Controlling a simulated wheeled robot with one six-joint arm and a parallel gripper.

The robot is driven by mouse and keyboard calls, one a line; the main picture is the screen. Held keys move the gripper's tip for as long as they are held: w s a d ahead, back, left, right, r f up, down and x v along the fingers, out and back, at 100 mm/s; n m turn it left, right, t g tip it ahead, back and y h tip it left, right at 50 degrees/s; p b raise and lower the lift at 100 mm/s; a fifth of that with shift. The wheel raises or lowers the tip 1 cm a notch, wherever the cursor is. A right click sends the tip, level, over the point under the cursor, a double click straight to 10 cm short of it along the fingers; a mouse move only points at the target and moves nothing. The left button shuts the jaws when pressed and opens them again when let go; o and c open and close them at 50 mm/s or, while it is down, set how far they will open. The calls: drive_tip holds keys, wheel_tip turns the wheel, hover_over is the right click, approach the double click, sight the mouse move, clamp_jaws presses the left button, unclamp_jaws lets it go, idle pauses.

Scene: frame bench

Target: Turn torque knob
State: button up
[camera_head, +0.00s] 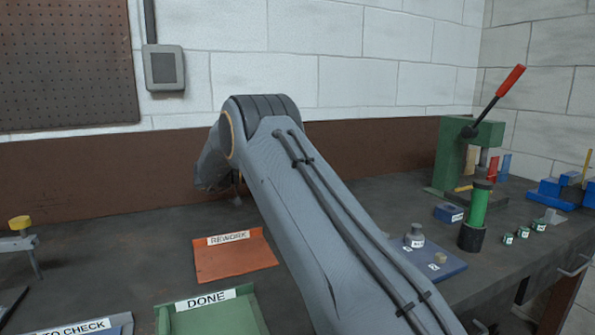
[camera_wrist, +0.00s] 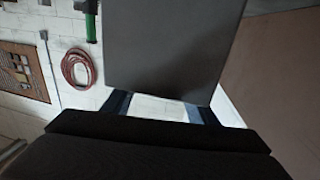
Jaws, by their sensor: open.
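I cannot tell which part is the torque knob. A yellow knob (camera_head: 20,223) tops a small metal fixture at the left edge. A grey knob-like piece (camera_head: 414,236) stands on a blue plate (camera_head: 447,262) at the right, with a small brass-coloured piece near it. A green cylinder with a black base and cap (camera_head: 476,209) stands upright beside the plate. In the wrist view my gripper (camera_wrist: 160,107) is open, its dark blue fingers apart and nothing visible between them.
An orange REWORK tray (camera_head: 232,265), a green DONE tray (camera_head: 190,325) and a blue-grey tray labelled "TO CHECK" lie along the front. A green press (camera_head: 460,165) with a red-handled lever stands at the right rear. A coiled red hose (camera_wrist: 79,69) hangs on the wall.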

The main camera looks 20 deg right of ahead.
drive_tip(key=a, duration=0.2)
drive_tip(key=a+b, duration=0.1)
drive_tip(key=a, duration=0.1)
drive_tip(key=w+a, duration=0.1)
drive_tip(key=a, duration=0.1)
drive_tip(key=shift+a, duration=0.3)
